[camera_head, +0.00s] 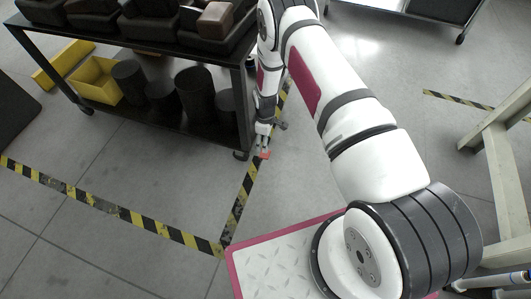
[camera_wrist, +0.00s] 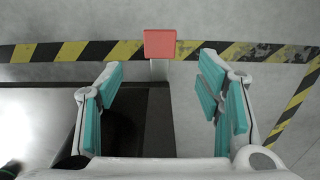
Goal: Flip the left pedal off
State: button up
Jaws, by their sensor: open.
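A red square pedal (camera_wrist: 160,43) shows at the top middle of the wrist view. A short pale stem runs from it toward the dark frame below. In the head view the red pedal (camera_head: 265,155) is a small patch beside the front right leg of the black cart. My gripper (camera_wrist: 160,80) is open, with teal pads spread wide and nothing between them. The pedal appears just ahead of the gap between the fingertips, with no contact visible. In the head view my gripper (camera_head: 263,138) is small, low by the cart leg. I see only one pedal.
The black cart (camera_head: 247,110) stands at upper left, with dark boxes on top and dark cylinders (camera_head: 200,95) and a yellow bin (camera_head: 97,82) on its lower shelf. Yellow-black tape (camera_head: 238,200) marks the floor. A pale frame (camera_head: 500,160) stands at right. The floor left of centre is clear.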

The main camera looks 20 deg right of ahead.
aim_at(265, 154)
notch_tip(265, 154, down, 9)
jog(key=b, duration=0.3)
jog(key=shift+f+b, duration=0.15)
jog(key=shift+b, duration=0.15)
